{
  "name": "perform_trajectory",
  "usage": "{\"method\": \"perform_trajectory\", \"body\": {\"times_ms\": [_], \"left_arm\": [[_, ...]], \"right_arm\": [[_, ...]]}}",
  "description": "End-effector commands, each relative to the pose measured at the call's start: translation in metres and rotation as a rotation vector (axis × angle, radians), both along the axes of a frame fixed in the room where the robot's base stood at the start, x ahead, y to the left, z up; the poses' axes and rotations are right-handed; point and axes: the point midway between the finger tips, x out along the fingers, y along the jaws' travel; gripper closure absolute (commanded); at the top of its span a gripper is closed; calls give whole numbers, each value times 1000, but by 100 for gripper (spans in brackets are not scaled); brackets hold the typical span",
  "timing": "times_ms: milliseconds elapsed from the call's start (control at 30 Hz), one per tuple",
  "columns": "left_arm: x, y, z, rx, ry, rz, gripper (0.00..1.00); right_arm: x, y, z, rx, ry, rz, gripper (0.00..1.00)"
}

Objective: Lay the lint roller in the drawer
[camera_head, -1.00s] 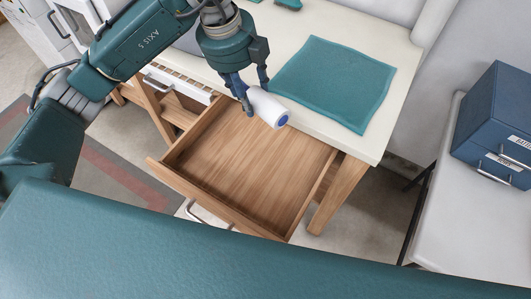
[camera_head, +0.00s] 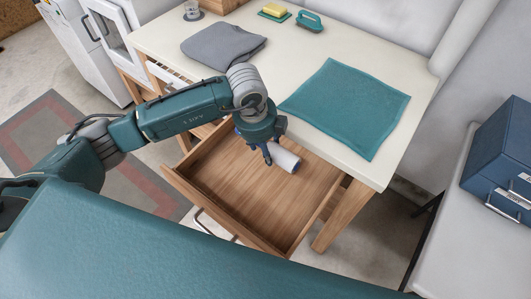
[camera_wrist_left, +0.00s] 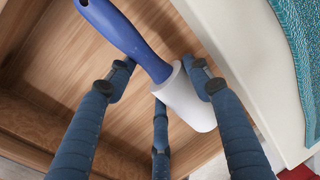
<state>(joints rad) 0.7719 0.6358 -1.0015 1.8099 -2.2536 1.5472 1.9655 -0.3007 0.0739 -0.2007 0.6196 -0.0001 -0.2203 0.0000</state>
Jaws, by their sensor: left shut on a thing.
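The lint roller, with a white roll (camera_head: 284,158) and a blue handle (camera_wrist_left: 118,28), is in my left gripper (camera_head: 262,156). In the left wrist view the fingers (camera_wrist_left: 160,88) close around it near where the handle meets the white roll (camera_wrist_left: 188,98). The open wooden drawer (camera_head: 300,222) is pulled out from the table, and the gripper and roller are over its interior near the table edge. I cannot tell whether the roller touches the drawer floor. My right gripper is not in view.
The table (camera_head: 345,157) carries a teal cloth (camera_head: 345,105), a folded grey cloth (camera_head: 222,45), a glass (camera_head: 192,10), a yellow sponge (camera_head: 274,10) and a teal brush (camera_head: 310,21). The front of the drawer is empty.

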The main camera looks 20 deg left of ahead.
Motion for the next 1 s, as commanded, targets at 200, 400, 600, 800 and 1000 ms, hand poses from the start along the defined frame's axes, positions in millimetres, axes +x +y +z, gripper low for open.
{"method": "perform_trajectory", "body": {"times_ms": [200,400,600,800,1000], "left_arm": [[-1,0,-25,1,3,1,70],[0,0,-45,0,-1,-1,70],[0,0,-46,-1,-2,-1,70],[0,0,-49,0,-1,-1,44],[0,0,-49,0,-1,-1,31]], "right_arm": [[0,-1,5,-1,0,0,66],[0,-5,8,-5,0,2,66],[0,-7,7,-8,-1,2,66],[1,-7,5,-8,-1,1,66],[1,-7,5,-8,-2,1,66]]}}
